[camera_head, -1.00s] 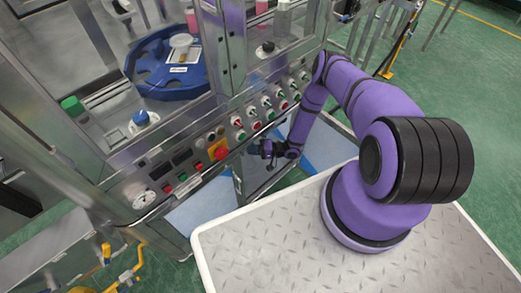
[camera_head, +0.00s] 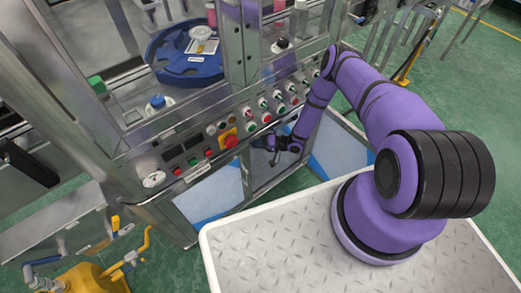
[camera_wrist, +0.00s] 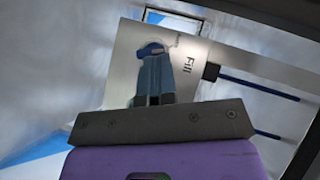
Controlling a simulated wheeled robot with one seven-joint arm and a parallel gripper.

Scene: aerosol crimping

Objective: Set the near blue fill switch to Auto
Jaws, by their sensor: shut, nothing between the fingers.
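In the wrist view, a blue switch knob (camera_wrist: 151,50) sits on a pale plate (camera_wrist: 122,62) marked "Fill" beside it. Smaller lettering near the knob is too blurred to read, so I cannot tell its setting. The shut fingers of my gripper (camera_wrist: 154,82) are right in front of the knob and overlap its lower side; I cannot tell whether they touch it. In the head view, my gripper (camera_head: 268,150) is low at the machine's front, below the button panel. The blue switch cannot be made out there.
The button panel (camera_head: 207,140) carries a red emergency stop (camera_head: 229,138) on yellow, several red and green buttons and a gauge (camera_head: 154,179). A blue rotary fixture (camera_head: 185,68) stands inside the machine. In the wrist view, dark blue rods (camera_wrist: 260,88) lie right of the plate.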

